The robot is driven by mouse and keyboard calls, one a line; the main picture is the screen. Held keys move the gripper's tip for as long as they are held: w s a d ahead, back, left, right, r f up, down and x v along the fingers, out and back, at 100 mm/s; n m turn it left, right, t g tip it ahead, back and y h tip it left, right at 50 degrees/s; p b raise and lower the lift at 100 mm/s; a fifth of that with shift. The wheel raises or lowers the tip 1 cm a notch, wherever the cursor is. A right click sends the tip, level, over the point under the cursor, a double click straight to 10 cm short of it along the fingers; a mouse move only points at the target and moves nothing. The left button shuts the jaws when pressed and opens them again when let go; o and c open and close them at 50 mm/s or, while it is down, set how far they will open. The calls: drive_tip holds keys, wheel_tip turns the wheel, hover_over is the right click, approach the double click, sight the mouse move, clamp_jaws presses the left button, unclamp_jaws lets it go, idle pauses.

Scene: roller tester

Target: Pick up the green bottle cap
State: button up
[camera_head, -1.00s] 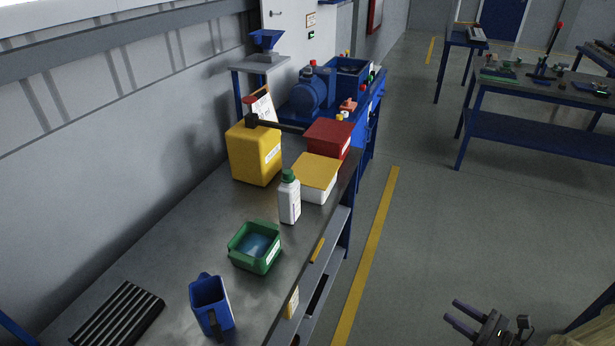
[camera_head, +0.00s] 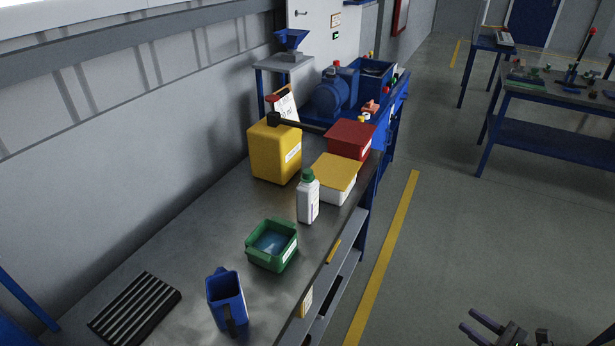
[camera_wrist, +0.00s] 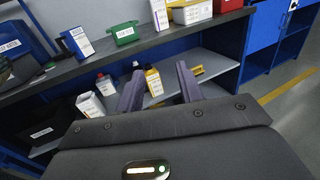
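The green bottle cap (camera_head: 307,175) sits on top of a white bottle (camera_head: 308,203). The bottle stands upright on the grey workbench (camera_head: 190,235), between a green bin and a white box with a yellow lid. My gripper (camera_head: 476,326) is at the bottom right of the head view, over the floor and well apart from the bench. In the wrist view its two fingers (camera_wrist: 158,85) stand apart with nothing between them. The white bottle's lower part (camera_wrist: 160,14) shows at the top edge of the wrist view, its cap out of frame.
Near the bottle stand the green bin (camera_head: 257,251), the yellow-lidded box (camera_head: 335,190), a red box (camera_head: 360,142) and a yellow canister (camera_head: 268,155). A blue jug (camera_head: 222,299) and a black ribbed mat (camera_head: 134,308) are nearer. Shelves with containers lie under the bench.

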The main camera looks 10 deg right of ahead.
idle(0.3)
drive_tip(key=w+a+r+n+g+h, duration=0.2)
drive_tip(key=a+r+n+g+h, duration=0.1)
drive_tip(key=a+n, duration=0.7)
drive_tip(key=w+a+r+n+g+h, duration=0.2)
drive_tip(key=a+r+n+g+h, duration=0.1)
drive_tip(key=a+r+n+g, duration=0.2)
drive_tip(key=w+a+r+n+g+h, duration=0.3)
drive_tip(key=a+r+n, duration=0.4)
drive_tip(key=a+n, duration=0.7)
drive_tip(key=shift+a+n+g, duration=0.3)
drive_tip(key=shift+a+g, duration=0.6)
drive_tip(key=shift+a, duration=0.3)
drive_tip(key=shift+w, duration=0.1)
